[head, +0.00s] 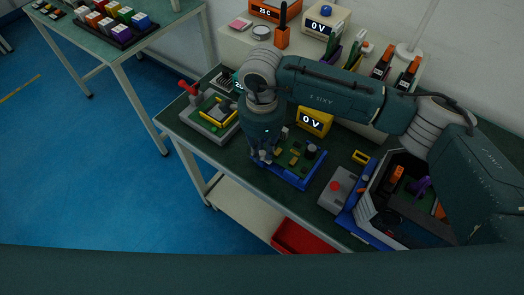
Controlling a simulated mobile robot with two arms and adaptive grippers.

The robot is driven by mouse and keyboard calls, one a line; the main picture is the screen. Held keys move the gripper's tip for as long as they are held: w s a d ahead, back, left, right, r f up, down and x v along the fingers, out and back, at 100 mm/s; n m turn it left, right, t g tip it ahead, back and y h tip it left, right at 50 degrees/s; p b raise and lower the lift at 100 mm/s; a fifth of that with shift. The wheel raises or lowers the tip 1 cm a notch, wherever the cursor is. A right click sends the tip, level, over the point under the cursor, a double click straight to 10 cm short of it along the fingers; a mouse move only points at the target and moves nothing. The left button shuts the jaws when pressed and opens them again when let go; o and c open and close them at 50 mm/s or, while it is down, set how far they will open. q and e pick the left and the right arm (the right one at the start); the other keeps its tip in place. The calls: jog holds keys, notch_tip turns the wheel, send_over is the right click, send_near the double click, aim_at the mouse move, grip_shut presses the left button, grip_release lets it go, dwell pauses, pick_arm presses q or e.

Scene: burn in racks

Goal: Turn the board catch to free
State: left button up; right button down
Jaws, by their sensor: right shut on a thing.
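A green circuit board (297,156) with yellow and grey parts lies in a blue holder (290,178) on the dark green bench top. My right gripper (263,157) points down at the left side of this board. Its fingers are shut on a small part there, which I take to be the board catch. The fingers and the wrist cover the catch, so its turn position cannot be made out. My left gripper is not in view.
A yellow meter reading 0 V (314,121) stands behind the board. A grey box with a red button (338,191) is to the right, beside an open-topped rack box (381,212). A grey fixture with a red-handled clamp (211,117) stands left. A red bin (298,238) sits below.

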aim_at(262, 153)
jog(key=c, duration=1.6)
grip_release()
jog(key=shift+r, duration=0.1)
notch_tip(262, 153, up, 12)
jog(key=shift+f, duration=0.1)
